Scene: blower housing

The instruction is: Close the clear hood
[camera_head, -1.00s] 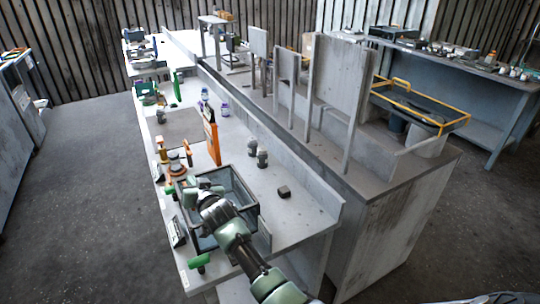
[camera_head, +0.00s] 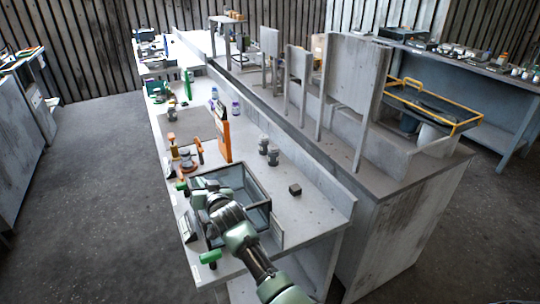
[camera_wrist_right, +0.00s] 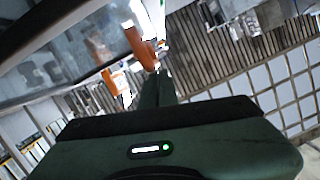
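The clear hood (camera_head: 257,188) is a dark-framed box with see-through panels on the near part of the bench. Its inside shows from above. My right arm reaches over its near side, and my right gripper (camera_head: 199,197) is at its left part, in front of the frame. In the right wrist view, a clear panel with a dark edge (camera_wrist_right: 50,28) fills the upper left, close to the gripper (camera_wrist_right: 158,88). Whether they touch is unclear. The fingertips are too small and hidden to tell open from shut. My left gripper is not in view.
An orange upright panel (camera_head: 224,138) stands just behind the hood. Two grey knobbed parts (camera_head: 268,150) and a dark block (camera_head: 295,189) sit to its right. Floor at left is clear.

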